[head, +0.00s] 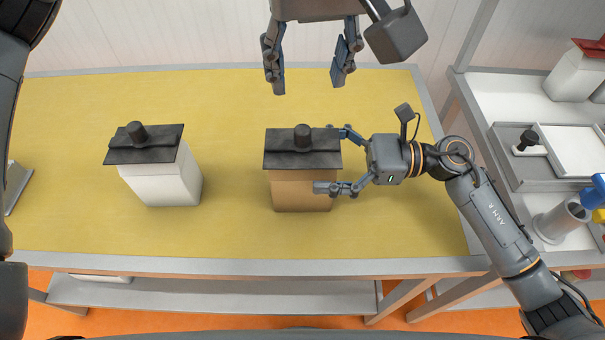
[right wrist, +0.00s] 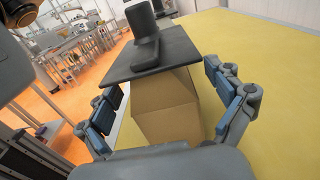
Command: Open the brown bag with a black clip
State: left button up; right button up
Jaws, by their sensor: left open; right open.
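The brown bag (head: 300,192) stands upright on the yellow table, right of its middle. A black clip (head: 302,150) with a round knob covers its top. My right gripper (head: 332,160) is open at the bag's right side, its fingers on the far and near sides. In the right wrist view the brown bag (right wrist: 165,105) and black clip (right wrist: 155,58) lie between the open fingers (right wrist: 165,110); whether they touch the bag I cannot tell. My left gripper (head: 308,82) is open and empty, above and beyond the bag.
A white bag (head: 165,185) with a similar black clip (head: 145,146) stands to the left on the yellow table (head: 235,230). A side bench (head: 500,100) at the right holds a tray (head: 540,165), a metal cup (head: 560,220) and another white bag (head: 575,75). The table between the bags is clear.

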aim_at(303, 159)
jog(key=shift+a, duration=1.6)
jog(key=c, duration=1.8)
